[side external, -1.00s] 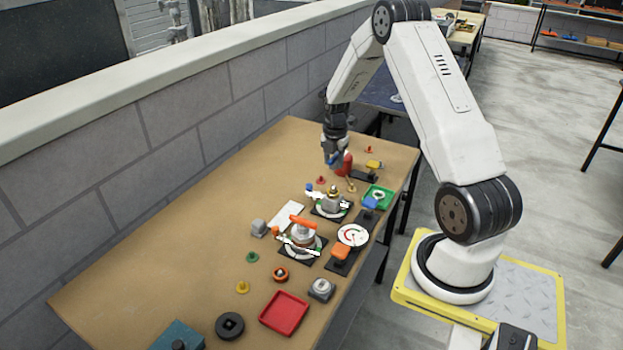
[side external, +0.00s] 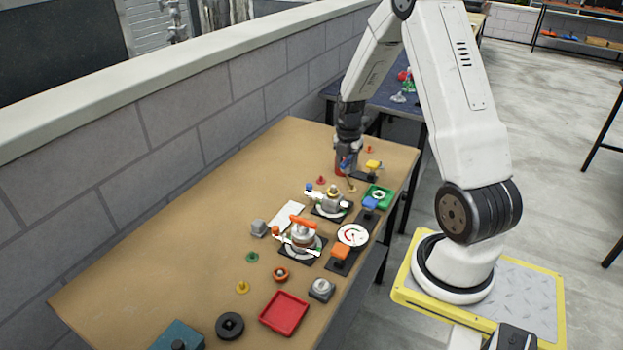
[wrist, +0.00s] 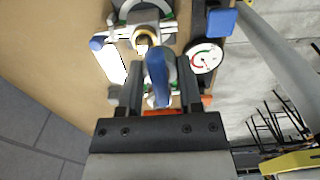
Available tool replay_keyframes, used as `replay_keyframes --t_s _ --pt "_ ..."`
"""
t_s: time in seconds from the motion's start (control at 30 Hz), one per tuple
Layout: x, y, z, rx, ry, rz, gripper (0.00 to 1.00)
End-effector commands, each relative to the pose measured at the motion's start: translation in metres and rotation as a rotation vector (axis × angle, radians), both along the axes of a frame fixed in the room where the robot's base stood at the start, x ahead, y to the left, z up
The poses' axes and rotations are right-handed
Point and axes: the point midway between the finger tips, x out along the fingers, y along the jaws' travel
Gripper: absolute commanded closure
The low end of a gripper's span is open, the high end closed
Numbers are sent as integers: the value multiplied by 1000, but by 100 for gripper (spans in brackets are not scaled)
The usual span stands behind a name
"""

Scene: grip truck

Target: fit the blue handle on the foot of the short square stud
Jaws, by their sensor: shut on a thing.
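My gripper (wrist: 152,92) is shut on the blue handle (wrist: 158,78), which points up the picture between the fingers in the wrist view. In the side view the blue handle (side external: 345,165) shows as a small patch at my gripper (side external: 347,168), above the table's far end. A brass-topped stud (side external: 333,190) stands on the farther round fixture; in the wrist view the brass top (wrist: 143,38) appears just past the handle's tip. Whether this is the short square stud, I cannot tell; its foot is mostly hidden. The handle appears apart from it in the side view.
A nearer fixture carries an orange handle (side external: 302,222). A red tray (side external: 284,313) lies at the front. The table's left side is clear.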

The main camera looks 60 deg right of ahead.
Motion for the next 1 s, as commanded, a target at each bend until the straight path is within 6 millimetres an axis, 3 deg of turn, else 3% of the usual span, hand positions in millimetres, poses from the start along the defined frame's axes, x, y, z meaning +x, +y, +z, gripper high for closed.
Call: replay_keyframes --t_s 0.37,0.7,1.0 --pt "1 1 1 0 0 0 100" --pt "25 21 13 -1 -1 -16 100" --pt "26 22 12 -1 0 -19 100"
